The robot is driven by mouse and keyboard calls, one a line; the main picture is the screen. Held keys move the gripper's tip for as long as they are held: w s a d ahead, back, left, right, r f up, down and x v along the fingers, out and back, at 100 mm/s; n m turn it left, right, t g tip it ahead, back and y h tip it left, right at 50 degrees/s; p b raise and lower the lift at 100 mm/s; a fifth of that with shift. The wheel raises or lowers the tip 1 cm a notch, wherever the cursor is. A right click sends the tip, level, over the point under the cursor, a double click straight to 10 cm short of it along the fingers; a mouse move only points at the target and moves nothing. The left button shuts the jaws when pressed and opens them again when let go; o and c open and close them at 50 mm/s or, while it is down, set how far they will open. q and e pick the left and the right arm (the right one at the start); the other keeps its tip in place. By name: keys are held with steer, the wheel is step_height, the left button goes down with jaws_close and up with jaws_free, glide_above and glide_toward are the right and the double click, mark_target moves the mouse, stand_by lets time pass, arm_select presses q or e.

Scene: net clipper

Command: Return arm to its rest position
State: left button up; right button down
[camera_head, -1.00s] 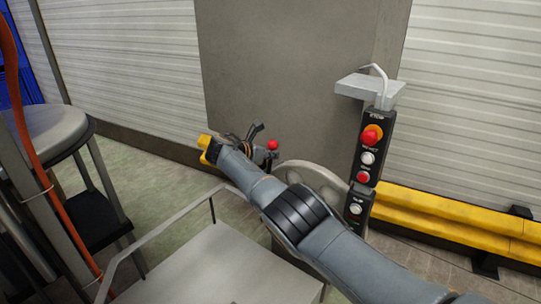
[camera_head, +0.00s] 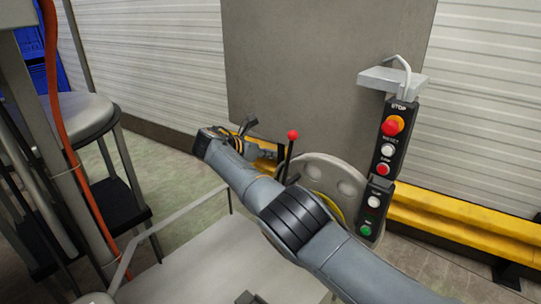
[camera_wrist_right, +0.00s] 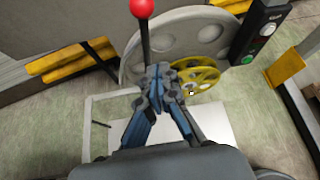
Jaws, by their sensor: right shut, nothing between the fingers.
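My right arm (camera_head: 285,215) reaches in from the lower right of the head view, across the front of the machine. Its gripper (camera_head: 250,124) shows small at the far end, left of the lever with the red ball knob (camera_head: 292,135). In the right wrist view, the gripper (camera_wrist_right: 158,72) has its fingers together with nothing between them. The lever's red knob (camera_wrist_right: 142,8) stands just beyond the fingertips there; I cannot tell whether they touch the rod. My left gripper is not in view.
A grey wheel (camera_head: 330,178) stands behind my arm, with a yellow wheel (camera_wrist_right: 195,75) near it. A button panel (camera_head: 390,150) is at right, before a yellow barrier (camera_head: 450,222). A grey platform (camera_head: 195,265) lies below; a round stool (camera_head: 82,115) is at left.

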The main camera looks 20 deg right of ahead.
steer(key=s+a+f+m+y, duration=0.2)
steer(key=s+f+m, duration=0.1)
steer(key=f, duration=0.6)
steer(key=s+a+f+m+y, duration=0.2)
steer(key=s+f, duration=0.2)
steer(key=f, duration=0.6)
steer(key=s+f+m+g+y, duration=0.25)
steer(key=s+f+m, duration=0.35)
steer(key=s+f, duration=0.4)
steer(key=s+f+m+y, duration=0.25)
steer(key=s+m, duration=0.45)
steer(key=s, duration=1.2)
steer(key=s+d+r+m+y, duration=0.2)
steer(key=s+r+m, duration=0.45)
steer(key=s, duration=0.75)
step_height(320, 180, down, 28)
steer(key=n+b, duration=0.2)
steer(key=b, duration=0.2)
arm_select(q)
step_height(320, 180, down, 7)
steer(key=b, duration=0.3)
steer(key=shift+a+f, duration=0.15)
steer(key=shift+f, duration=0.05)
arm_select(e)
steer(key=s+d+f+g, duration=0.2)
steer(key=s+f, duration=1.5)
steer(key=f, duration=0.4)
steer(key=shift+s+d, duration=0.4)
